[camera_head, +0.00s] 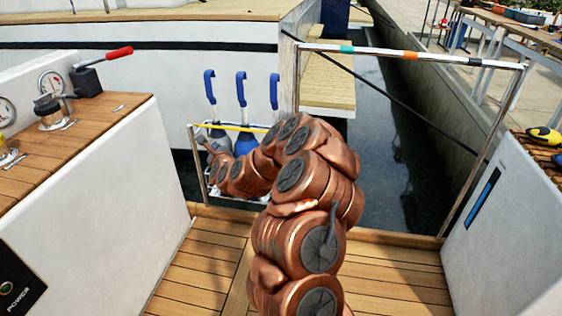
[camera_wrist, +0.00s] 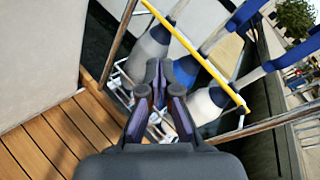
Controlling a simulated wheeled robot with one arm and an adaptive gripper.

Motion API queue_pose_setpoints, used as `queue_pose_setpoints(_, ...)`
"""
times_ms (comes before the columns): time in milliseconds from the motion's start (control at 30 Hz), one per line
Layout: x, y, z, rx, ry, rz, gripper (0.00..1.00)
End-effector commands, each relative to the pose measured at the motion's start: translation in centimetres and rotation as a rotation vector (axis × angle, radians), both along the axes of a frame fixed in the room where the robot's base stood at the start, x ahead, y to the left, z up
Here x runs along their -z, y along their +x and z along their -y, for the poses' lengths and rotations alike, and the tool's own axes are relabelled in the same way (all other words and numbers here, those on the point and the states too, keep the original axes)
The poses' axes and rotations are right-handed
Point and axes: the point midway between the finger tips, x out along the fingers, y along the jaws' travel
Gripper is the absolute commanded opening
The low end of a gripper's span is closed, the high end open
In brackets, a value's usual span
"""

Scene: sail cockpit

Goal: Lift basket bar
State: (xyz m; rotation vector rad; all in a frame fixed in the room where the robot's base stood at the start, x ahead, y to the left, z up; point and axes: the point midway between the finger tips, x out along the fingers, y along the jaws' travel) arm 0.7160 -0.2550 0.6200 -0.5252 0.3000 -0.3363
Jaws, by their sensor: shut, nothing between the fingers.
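The basket bar, a thin yellow rod (camera_head: 232,127), crosses the top of a metal rail basket (camera_head: 195,165). In the wrist view the yellow bar (camera_wrist: 200,58) runs diagonally from upper left to right. Several white and blue fenders with blue upright tops stand in the basket; one white fender (camera_wrist: 207,104) shows beside my gripper. My gripper (camera_wrist: 158,70) is shut and empty, pointing toward the basket. In the wrist view its tips appear left of and below the yellow bar, apart from it in the picture; depth is hard to judge. In the head view my arm partly hides the basket.
A metal gate frame with a banded top bar (camera_head: 440,58) stands right of the basket, over dark water (camera_head: 395,175). A wooden-topped console (camera_head: 70,145) stands left, and a white locker (camera_head: 500,230) right. Wooden deck (camera_head: 205,260) lies open between them.

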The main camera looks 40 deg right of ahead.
Motion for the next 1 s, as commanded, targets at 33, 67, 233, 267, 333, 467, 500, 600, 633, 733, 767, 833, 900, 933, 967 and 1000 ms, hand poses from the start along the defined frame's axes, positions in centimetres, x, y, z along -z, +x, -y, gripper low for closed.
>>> queue_pose_setpoints(33,4.0,-0.8,2.9,0.088,0.044,0.043,0.0)
queue_pose_setpoints(67,5.3,-1.3,4.6,0.142,0.066,0.076,0.0)
queue_pose_setpoints(233,10.8,-5.3,12.7,0.392,0.151,0.266,0.0)
queue_pose_setpoints(267,11.5,-6.0,13.7,0.426,0.159,0.295,0.0)
queue_pose_setpoints(333,12.9,-7.6,15.7,0.488,0.17,0.352,0.0)
queue_pose_setpoints(467,14.3,-9.6,17.8,0.557,0.179,0.421,0.0)
queue_pose_setpoints(500,14.4,-10.0,18.2,0.568,0.179,0.433,0.0)
queue_pose_setpoints(600,14.4,-10.3,18.5,0.578,0.182,0.448,0.0)
queue_pose_setpoints(633,14.4,-10.3,18.5,0.578,0.182,0.448,0.0)
queue_pose_setpoints(733,14.3,-10.3,18.5,0.577,0.182,0.448,0.0)
queue_pose_setpoints(767,14.3,-10.3,18.5,0.578,0.183,0.447,0.0)
queue_pose_setpoints(833,14.3,-10.3,18.5,0.578,0.183,0.447,0.0)
queue_pose_setpoints(900,14.3,-10.2,18.5,0.577,0.182,0.446,0.0)
queue_pose_setpoints(933,14.3,-10.2,18.5,0.577,0.182,0.446,0.0)
queue_pose_setpoints(967,14.3,-10.2,18.6,0.576,0.181,0.446,0.0)
queue_pose_setpoints(1000,14.4,-10.1,18.7,0.577,0.181,0.445,0.0)
